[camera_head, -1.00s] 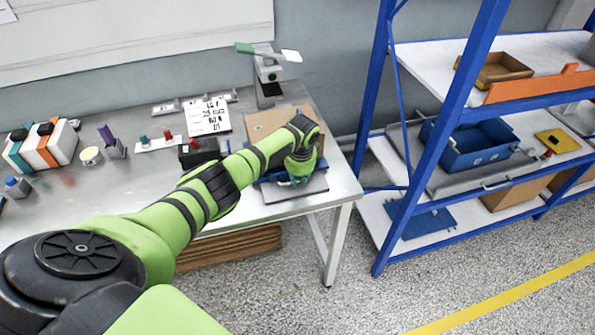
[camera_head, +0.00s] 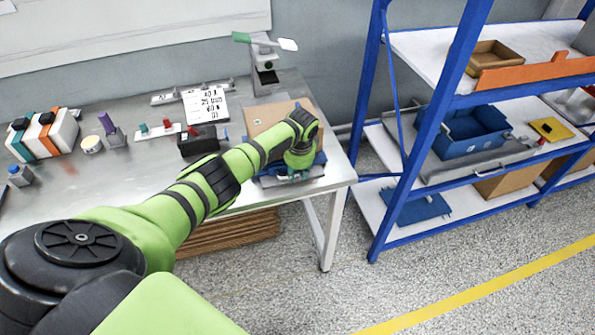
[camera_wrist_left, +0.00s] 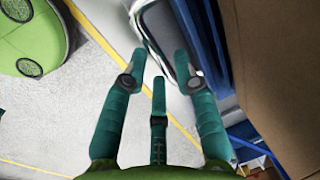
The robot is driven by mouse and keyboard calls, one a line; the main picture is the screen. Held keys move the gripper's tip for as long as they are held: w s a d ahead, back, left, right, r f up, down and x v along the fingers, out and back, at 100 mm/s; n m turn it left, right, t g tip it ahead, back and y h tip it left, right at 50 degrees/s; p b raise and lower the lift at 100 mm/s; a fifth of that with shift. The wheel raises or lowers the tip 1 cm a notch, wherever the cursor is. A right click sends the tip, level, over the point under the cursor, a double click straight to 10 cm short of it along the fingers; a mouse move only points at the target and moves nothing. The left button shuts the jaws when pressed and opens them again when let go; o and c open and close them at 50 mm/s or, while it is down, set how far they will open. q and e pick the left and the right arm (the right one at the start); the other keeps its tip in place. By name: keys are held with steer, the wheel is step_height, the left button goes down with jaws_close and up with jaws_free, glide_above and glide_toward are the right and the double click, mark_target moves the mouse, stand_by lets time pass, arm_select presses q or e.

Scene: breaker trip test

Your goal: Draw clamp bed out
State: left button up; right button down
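A low fixture, which I take to be the clamp bed, sits at the right front corner of the metal table. Its grey plate (camera_head: 314,180) shows around my left gripper, with a blue part beside the hand. My left gripper (camera_head: 291,178) is over this plate, and its green hand hides much of it. In the left wrist view, the teal fingers of the left gripper (camera_wrist_left: 160,68) are spread, with a gap between them. A grey, light-rimmed part (camera_wrist_left: 168,30) lies just beyond the fingertips; contact cannot be told. My right gripper is not in view.
A cardboard box (camera_head: 262,117) stands behind the fixture; brown cardboard (camera_wrist_left: 280,80) fills the wrist view's right side. A black box with a red knob (camera_head: 198,140) and a white printed sheet (camera_head: 206,104) lie left. A blue-framed shelf (camera_head: 421,135) stands right. Floor in front is clear.

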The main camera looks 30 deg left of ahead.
arm_select(q)
step_height(320, 180, up, 12)
steer(key=s+d, duration=0.1)
steer(key=shift+s+d, duration=0.25)
steer(key=shift+d, duration=0.05)
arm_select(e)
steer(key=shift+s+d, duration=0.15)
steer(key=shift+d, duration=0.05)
arm_select(q)
steer(key=shift+f, duration=0.1)
